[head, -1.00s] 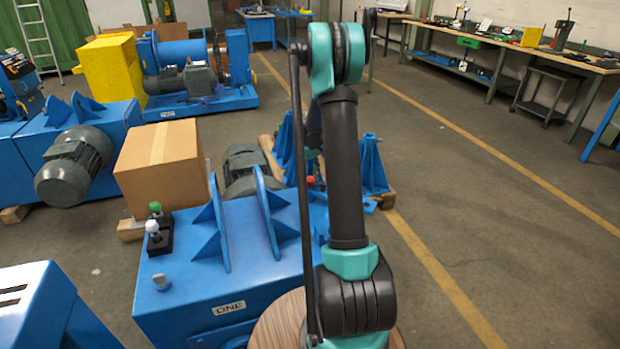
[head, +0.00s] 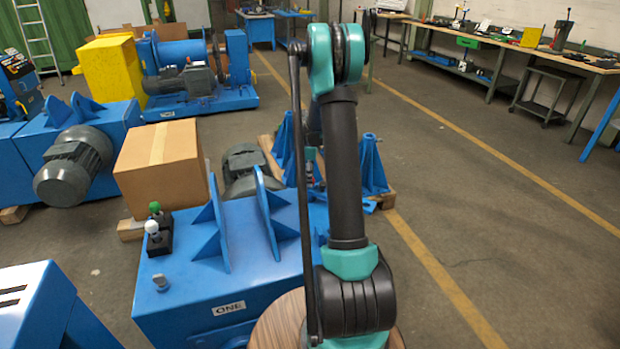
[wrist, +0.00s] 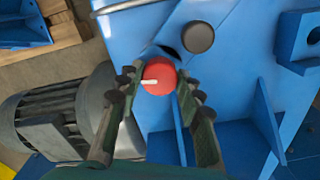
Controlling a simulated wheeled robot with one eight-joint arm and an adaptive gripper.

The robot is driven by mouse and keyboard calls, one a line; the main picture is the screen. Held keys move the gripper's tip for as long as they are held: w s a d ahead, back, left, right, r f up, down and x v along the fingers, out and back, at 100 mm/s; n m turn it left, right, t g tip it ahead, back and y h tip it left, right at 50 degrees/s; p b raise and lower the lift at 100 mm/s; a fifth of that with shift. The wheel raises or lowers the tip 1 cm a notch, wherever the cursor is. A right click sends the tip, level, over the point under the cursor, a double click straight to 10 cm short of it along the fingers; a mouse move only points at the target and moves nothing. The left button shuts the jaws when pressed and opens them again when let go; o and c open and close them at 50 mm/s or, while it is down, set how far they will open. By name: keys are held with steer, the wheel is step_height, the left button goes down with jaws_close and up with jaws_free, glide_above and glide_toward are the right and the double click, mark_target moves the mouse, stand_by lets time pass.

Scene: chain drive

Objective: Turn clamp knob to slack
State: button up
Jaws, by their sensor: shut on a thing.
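The clamp knob (wrist: 160,70) is a round red knob with a short white pointer mark that points left in the wrist view. It sits by the blue machine housing (wrist: 145,30). My gripper (wrist: 158,82) has one dark finger on each side of the knob and is shut on it. In the head view my arm hides most of the gripper area, and I cannot make out the knob clearly there.
A dark round knob or cap (wrist: 198,37) is close above right of the red knob. A grey motor (wrist: 60,112) lies to the left, and blue ribs (wrist: 268,125) stand to the right. In the head view, a cardboard box (head: 160,165) stands left of my arm.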

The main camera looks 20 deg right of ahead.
steer(key=shift+n, duration=0.5)
steer(key=o, duration=1.2)
steer(key=shift+c, duration=0.2)
step_height(320, 180, up, 12)
